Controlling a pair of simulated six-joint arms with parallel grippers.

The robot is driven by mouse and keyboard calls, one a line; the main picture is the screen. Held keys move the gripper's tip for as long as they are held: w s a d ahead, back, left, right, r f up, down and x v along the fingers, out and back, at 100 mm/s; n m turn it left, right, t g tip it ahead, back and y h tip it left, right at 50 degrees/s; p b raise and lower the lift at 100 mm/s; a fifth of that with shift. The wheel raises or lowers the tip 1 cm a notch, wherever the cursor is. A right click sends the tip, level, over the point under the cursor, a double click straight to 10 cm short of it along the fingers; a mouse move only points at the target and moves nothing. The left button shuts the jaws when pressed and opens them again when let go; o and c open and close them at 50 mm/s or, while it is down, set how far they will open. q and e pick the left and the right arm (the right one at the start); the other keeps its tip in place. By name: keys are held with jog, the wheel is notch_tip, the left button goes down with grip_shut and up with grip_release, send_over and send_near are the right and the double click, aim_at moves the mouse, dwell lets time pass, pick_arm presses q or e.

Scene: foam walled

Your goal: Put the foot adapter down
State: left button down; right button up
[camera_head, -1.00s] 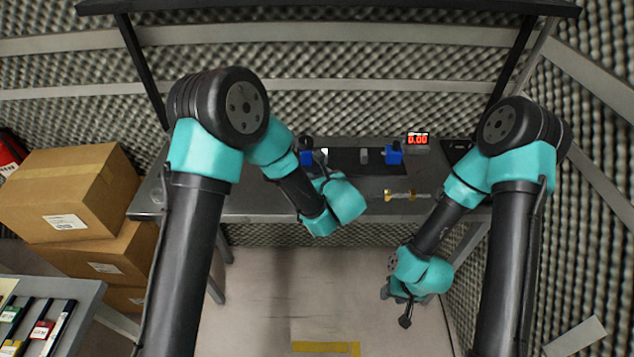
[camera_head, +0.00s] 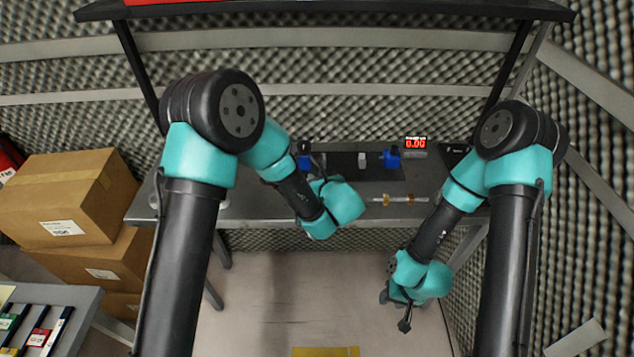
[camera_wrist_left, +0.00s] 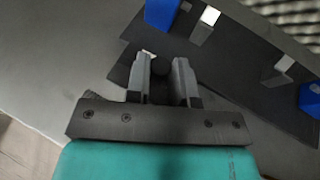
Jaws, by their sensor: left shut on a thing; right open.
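My left gripper (camera_wrist_left: 163,76) is shut on a small dark rounded piece (camera_wrist_left: 160,70), which I take to be the foot adapter. Its fingers hide most of the piece, and I cannot tell whether it touches the surface below. In the head view my left gripper (camera_head: 319,165) is at the near left part of a black mat (camera_head: 343,161) on the bench, and the held piece is not clear there. My right gripper (camera_head: 395,312) is open and empty, low in front of the bench.
A blue block (camera_head: 304,161) and another blue block (camera_head: 391,159) stand at the mat's ends, with metal posts (camera_wrist_left: 205,26) between them. A red "0.00" display (camera_head: 416,142) stands at the back right. A slim yellowish item (camera_head: 400,198) lies on the bench (camera_head: 260,205). Cardboard boxes (camera_head: 62,195) stand left.

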pick_arm(q)
notch_tip(320, 180, up, 2)
jog(key=shift+r, duration=0.25)
jog(key=s+r, duration=0.1)
jog(key=s, duration=1.5)
jog(key=shift+a+r, duration=0.15)
jog(key=shift+r, duration=0.1)
